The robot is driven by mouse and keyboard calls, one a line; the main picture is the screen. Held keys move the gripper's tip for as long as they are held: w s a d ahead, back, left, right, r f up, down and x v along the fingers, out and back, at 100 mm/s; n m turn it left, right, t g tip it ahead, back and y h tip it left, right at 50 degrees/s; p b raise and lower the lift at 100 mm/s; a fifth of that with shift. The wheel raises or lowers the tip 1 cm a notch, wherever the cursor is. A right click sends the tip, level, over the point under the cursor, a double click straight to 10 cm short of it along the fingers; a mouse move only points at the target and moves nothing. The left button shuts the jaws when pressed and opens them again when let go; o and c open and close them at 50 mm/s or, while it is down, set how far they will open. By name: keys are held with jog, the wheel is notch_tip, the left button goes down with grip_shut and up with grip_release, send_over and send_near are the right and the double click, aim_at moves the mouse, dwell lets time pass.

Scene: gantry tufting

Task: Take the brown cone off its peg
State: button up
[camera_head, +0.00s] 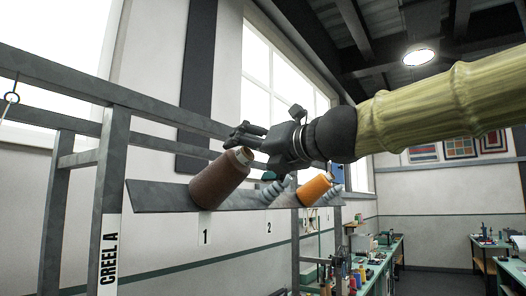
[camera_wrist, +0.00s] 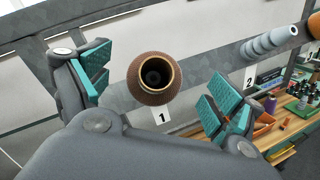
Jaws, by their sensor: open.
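The brown cone (camera_head: 220,178) sits tilted on the creel rail above the label 1, its narrow end up and to the right. In the wrist view the brown cone (camera_wrist: 155,78) shows end-on, with its dark open bore facing the camera. My gripper (camera_head: 245,136) is beside the cone's upper end in the head view. In the wrist view its two teal-padded fingers (camera_wrist: 160,85) are spread, one to each side of the cone, with gaps between pads and cone. The gripper is open and empty. The peg under the brown cone is hidden.
A bare grey peg (camera_head: 274,188) stands at label 2. An orange cone (camera_head: 314,190) sits further right on the grey rail (camera_head: 160,197). The creel's upright post (camera_head: 108,190) is at left. Workbenches with bottles and tools (camera_wrist: 295,110) lie beyond.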

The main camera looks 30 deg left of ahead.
jog(key=shift+p+x, duration=0.4)
jog(key=shift+x, duration=2.5)
jog(key=c, duration=1.5)
jog(key=shift+d+r+p, duration=0.5)
jog(key=shift+p, duration=0.1)
jog(key=shift+d+r, duration=0.25)
jog(key=shift+s+d+r+p, duration=0.15)
jog(key=shift+d+r+p, duration=0.5)
jog(key=shift+d+r, duration=0.85)
jog(key=shift+s+d+r+p, duration=0.15)
jog(key=shift+d+r+p, duration=0.6)
jog(key=shift+d, duration=1.2)
jog(key=shift+s+d+r+p, duration=0.2)
jog(key=shift+d+r+p, duration=0.35)
jog(key=shift+d+r, duration=1)
jog(key=shift+d+f, duration=0.2)
jog(key=shift+f, duration=0.1)
